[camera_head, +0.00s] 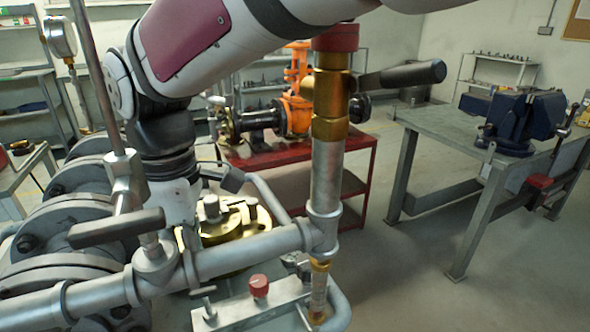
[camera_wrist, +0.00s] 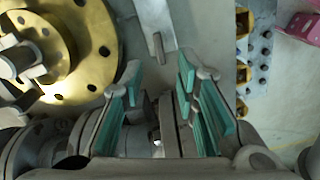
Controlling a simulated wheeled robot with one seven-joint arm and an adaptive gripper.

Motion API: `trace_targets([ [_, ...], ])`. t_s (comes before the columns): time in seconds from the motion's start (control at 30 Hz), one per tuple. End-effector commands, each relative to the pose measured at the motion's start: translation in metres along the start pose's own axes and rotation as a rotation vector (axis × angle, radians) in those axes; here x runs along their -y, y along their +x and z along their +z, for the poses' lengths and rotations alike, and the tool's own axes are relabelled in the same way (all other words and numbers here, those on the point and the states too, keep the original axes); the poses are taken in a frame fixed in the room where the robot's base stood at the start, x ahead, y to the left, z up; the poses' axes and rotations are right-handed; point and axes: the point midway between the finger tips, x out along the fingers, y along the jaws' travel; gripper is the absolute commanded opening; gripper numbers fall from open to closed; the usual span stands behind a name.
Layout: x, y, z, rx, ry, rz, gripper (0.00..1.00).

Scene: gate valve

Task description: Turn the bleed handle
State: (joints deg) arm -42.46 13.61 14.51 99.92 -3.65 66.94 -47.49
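In the head view, a dark lever handle (camera_head: 400,76) sticks out to the right of a brass valve body (camera_head: 331,105) on an upright pipe. A second, grey lever handle (camera_head: 115,228) sits above the horizontal pipe at the left. I cannot tell for sure which one is the bleed handle. In the wrist view my gripper (camera_wrist: 160,92) is open, its teal-padded fingers apart. A grey plate with a small lever (camera_wrist: 158,46) lies beyond the fingertips; nothing is clearly held. In the head view the gripper is largely hidden behind the pipework.
A brass flange (camera_head: 235,222) is behind the horizontal pipe (camera_head: 245,254) and shows left in the wrist view (camera_wrist: 85,60). A red knob (camera_head: 259,286) is on a grey block below. A workbench with a blue vise (camera_head: 520,120) stands right. Floor is free between bench and pipes.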

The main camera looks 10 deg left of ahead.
Motion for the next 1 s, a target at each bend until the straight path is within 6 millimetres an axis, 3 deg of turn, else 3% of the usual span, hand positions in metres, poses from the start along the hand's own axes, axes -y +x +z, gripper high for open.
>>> trace_targets([
  [0.2,0.000,0.047,0.001,0.003,0.001,-0.003,0.28],
  [0.5,0.000,0.096,0.001,0.002,0.003,-0.002,0.28],
  [0.7,0.000,0.109,0.001,0.001,0.003,0.000,0.28],
  [1.0,-0.001,0.110,0.001,0.000,0.003,0.001,0.28],
])
